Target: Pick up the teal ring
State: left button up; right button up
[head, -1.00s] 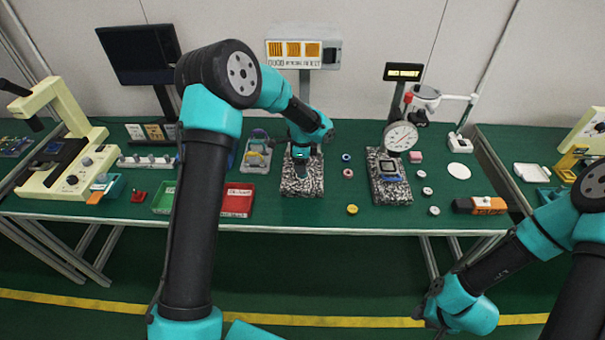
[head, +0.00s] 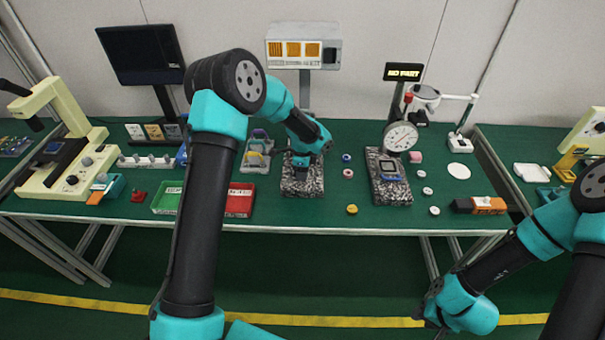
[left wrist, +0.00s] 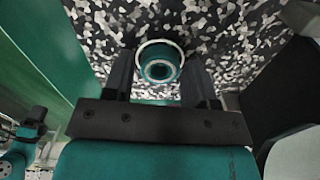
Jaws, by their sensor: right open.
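The teal ring (left wrist: 160,64) shows in the left wrist view as a round teal part with a pale rim and a dark centre. It is over the speckled granite block (left wrist: 232,45), between the two dark fingers of my left gripper (left wrist: 159,75). The fingers stand apart at its two sides; whether they touch it is unclear. My right gripper (head: 432,305) is low at the right, in front of the table and away from the ring.
A second granite block (head: 392,192) with a dial gauge (head: 401,136) stands to the right. Small rings, including a blue one (head: 346,158) and a yellow one (head: 352,209), lie between the blocks. Green (head: 166,201) and red (head: 240,203) trays are at the left.

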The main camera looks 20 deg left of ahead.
pick_arm(q)
jog(key=c, duration=0.7)
jog(key=shift+r, duration=0.1)
jog(key=shift+r, duration=1.5)
jog(key=shift+s+d+r, duration=0.1)
jog(key=shift+s+r, duration=0.15)
jog(key=s+d, duration=0.2)
jog(key=s, duration=0.2)
jog(key=s+d+r, duration=0.1)
jog(key=s, duration=0.4)
jog(key=s+d, duration=0.2)
jog(key=s, duration=0.3)
jog(key=shift+s+d+r, duration=0.15)
jog(key=shift+s+d, duration=0.05)
jog(key=shift+d, duration=0.15)
